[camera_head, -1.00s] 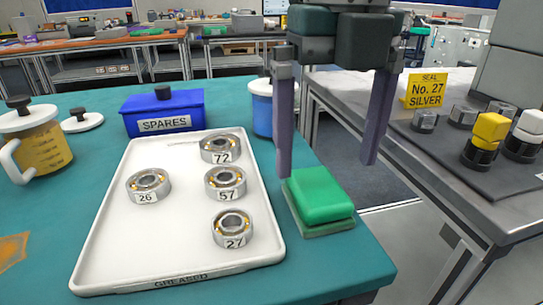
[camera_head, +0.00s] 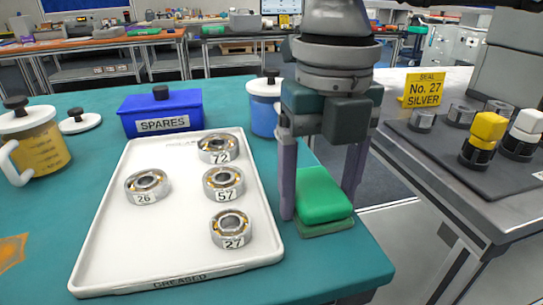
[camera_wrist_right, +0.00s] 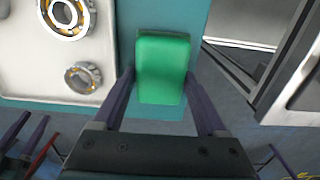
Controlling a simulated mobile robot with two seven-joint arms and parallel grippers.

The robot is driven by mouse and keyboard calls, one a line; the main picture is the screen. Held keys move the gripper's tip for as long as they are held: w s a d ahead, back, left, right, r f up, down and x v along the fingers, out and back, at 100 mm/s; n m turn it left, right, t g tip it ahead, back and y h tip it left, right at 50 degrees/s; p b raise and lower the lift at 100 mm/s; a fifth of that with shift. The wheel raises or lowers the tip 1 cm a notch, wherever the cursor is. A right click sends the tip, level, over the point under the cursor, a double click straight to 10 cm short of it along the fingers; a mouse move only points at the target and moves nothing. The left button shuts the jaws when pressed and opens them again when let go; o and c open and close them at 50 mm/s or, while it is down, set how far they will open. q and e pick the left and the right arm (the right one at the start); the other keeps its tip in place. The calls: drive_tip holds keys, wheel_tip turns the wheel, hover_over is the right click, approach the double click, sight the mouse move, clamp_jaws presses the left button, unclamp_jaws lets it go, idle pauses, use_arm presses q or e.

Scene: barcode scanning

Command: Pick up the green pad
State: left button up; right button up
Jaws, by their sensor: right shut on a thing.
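The green pad (camera_head: 322,196) lies on the teal table near its right edge, right of the white tray. It has a darker green lower layer. My right gripper (camera_head: 320,207) points down from above and is shut on the pad, one finger on each side. The right wrist view shows the pad (camera_wrist_right: 162,68) between the two finger ends. My left gripper (camera_wrist_right: 38,116) seems to show at the lower left of the right wrist view, its fingers apart and empty; it is outside the head view.
The white tray (camera_head: 105,248) holds several numbered bearings just left of the right gripper. A blue SPARES box (camera_head: 161,112) and a blue lidded pot (camera_head: 263,115) stand behind. A grey bench with a yellow sign (camera_head: 423,90) is at the right, across a gap.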

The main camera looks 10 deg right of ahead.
sight(319, 191)
drive_tip(key=c, duration=0.7)
drive_tip(key=shift+r, duration=0.1)
drive_tip(key=shift+c, duration=0.2)
wheel_tip(319, 191, up, 20)
drive_tip(key=p, duration=1.4)
